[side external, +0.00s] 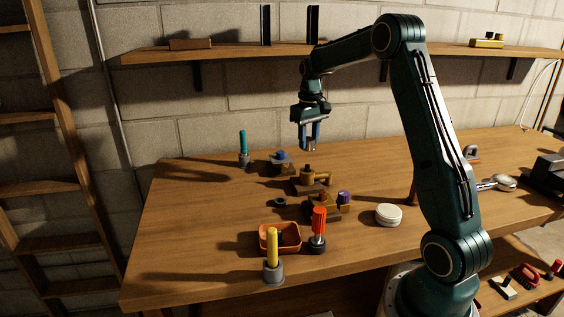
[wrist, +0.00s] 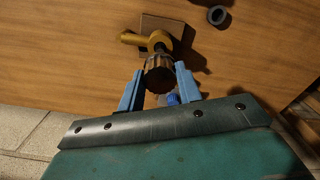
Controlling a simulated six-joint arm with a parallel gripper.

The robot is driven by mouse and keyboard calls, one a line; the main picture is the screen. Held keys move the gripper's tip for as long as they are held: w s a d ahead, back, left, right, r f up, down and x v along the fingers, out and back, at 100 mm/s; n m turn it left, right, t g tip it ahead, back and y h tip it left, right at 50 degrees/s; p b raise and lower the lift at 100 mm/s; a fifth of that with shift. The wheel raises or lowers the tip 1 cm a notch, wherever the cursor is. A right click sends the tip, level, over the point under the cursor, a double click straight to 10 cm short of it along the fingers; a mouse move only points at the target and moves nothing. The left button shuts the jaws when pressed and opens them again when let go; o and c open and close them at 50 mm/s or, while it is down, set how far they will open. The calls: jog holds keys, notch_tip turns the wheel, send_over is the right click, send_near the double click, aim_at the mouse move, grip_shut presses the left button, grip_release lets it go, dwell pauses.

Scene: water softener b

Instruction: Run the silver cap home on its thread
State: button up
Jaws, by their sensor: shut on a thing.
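My gripper (side external: 310,132) hangs above the back of the bench with its blue fingers pointing down. It is shut on the silver cap (side external: 311,146), whose lower end shows between the fingers. In the wrist view the cap (wrist: 160,80) sits between the two blue fingertips, its near end dark. A brass fitting (side external: 320,178) with a side arm stands on a block below the gripper, clear of the cap in the side view. In the wrist view the fitting (wrist: 157,39) lies just beyond the cap, which partly hides it; its thread cannot be made out.
A fitting with a blue top (side external: 280,157) and a teal-handled tool (side external: 243,142) stand behind. A dark ring (side external: 280,201), a purple-topped fitting (side external: 343,198), an orange tray (side external: 291,236), red and yellow handled tools and a white tin (side external: 389,214) are nearer. The left bench is clear.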

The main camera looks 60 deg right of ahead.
aim_at(308, 165)
jog(key=shift+f, duration=2.25)
jog(key=shift+f, duration=1.5)
